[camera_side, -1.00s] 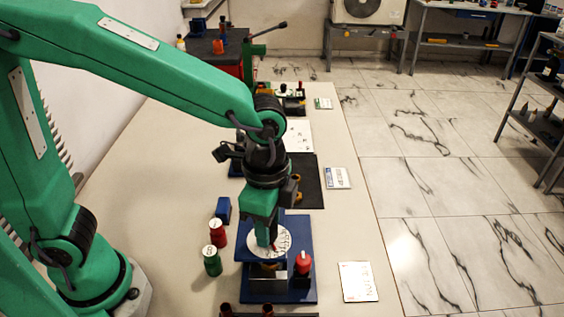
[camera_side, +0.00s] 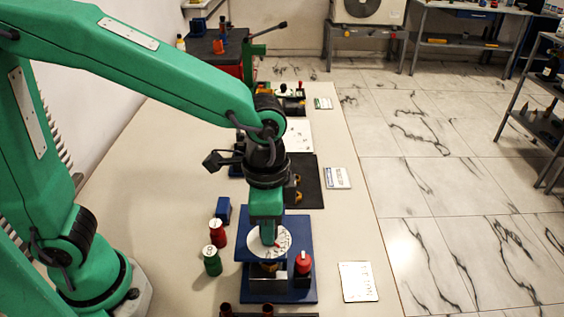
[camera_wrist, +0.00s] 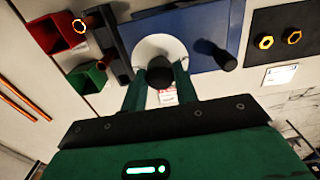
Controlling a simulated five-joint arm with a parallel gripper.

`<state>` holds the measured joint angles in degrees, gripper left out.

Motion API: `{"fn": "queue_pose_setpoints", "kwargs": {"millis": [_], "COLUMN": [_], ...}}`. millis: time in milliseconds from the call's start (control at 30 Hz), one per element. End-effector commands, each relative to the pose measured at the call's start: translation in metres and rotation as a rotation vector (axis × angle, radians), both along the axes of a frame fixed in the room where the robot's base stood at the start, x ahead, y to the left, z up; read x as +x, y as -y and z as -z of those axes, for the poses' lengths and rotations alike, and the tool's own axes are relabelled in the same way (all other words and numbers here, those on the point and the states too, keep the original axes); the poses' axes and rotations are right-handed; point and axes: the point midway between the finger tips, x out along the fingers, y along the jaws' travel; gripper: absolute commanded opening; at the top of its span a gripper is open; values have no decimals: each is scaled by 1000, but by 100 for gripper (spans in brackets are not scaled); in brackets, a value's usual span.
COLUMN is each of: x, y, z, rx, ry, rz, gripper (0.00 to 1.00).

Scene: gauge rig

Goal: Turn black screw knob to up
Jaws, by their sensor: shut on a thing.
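The black screw knob (camera_wrist: 160,70) stands over a pale round dial face (camera_wrist: 158,44) in the wrist view. The two green fingers of my gripper (camera_wrist: 158,86) are closed on it from both sides. In the side view my gripper (camera_side: 268,238) points straight down onto the white dial (camera_side: 282,242), and its fingers hide the knob. The dial shows a small red mark and sits on a blue rig (camera_side: 299,226). I cannot read the knob's heading, as its pointer does not show clearly.
A red knob (camera_side: 304,263) stands close to the right of the dial. Red (camera_side: 217,234) and green (camera_side: 212,262) cylinders and a blue block (camera_side: 223,209) stand to the left. A black board (camera_side: 309,190) lies behind, and a white card (camera_side: 358,281) lies at right.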

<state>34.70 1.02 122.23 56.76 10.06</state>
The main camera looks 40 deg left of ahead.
Motion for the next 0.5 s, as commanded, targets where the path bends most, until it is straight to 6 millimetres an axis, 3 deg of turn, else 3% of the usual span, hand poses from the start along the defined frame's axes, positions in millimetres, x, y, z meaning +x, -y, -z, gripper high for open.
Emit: {"fn": "queue_pose_setpoints", "kwargs": {"millis": [500], "x": [0], "y": [0], "z": [-1], "rx": [-1], "ry": [1], "rz": [-487], "gripper": [6]}}
